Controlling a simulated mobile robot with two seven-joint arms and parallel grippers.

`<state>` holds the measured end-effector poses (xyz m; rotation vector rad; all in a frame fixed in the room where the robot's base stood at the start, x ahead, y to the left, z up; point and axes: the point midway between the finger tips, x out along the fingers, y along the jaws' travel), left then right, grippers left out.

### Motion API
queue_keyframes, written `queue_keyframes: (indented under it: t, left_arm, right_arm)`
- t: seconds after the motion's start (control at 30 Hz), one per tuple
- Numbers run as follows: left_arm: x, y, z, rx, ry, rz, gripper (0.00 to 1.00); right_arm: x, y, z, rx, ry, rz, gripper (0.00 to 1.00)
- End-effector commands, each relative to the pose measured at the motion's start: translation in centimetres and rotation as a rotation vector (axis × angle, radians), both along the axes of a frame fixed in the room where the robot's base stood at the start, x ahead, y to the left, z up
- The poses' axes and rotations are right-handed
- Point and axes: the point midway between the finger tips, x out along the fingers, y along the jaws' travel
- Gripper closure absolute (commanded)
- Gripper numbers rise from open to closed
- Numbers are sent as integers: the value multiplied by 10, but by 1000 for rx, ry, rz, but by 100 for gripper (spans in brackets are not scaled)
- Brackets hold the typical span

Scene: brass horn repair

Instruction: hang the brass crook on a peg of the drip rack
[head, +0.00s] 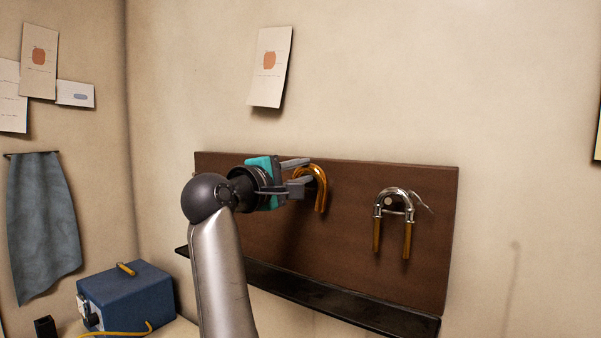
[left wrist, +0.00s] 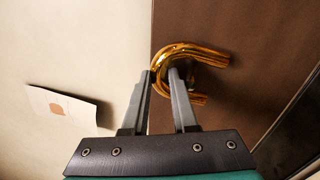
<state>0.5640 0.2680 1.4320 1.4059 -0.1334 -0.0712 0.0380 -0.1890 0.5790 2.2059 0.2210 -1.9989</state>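The brass crook (head: 319,186) is a golden U-shaped tube, bend up and legs down, in front of the brown board of the drip rack (head: 350,240). My left gripper (head: 305,172) reaches it from the left, one finger on each side of the tube. In the left wrist view, the crook (left wrist: 205,50) has its tube between the fingertips (left wrist: 162,75), filling the narrow gap. A small dark shape shows inside the bend; I cannot tell whether it is a peg bearing the crook. My right gripper is in neither view.
A silver crook with brass legs (head: 393,212) hangs on the board to the right. A dark ledge (head: 320,290) runs along the board's foot. A blue box (head: 128,300) stands lower left, near a hanging grey cloth (head: 42,225). Papers (head: 270,66) are on the wall.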

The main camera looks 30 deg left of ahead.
Motion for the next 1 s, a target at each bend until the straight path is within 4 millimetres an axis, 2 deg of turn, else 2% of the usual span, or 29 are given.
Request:
queue_keyframes:
  t: [0.03,0.3,0.47,0.73,1.0]
  left_arm:
    - [6,-3,-28,0,77,-15,69]
    - [2,-1,-29,-1,76,-12,39]
    - [-16,2,-28,-1,68,-8,39]
    - [-66,10,-21,-2,42,1,39]
    - [-118,15,-12,1,13,1,39]
  right_arm:
    - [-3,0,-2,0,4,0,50]
    - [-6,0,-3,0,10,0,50]
    - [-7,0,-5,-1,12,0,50]
    - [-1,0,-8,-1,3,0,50]
    - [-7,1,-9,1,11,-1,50]
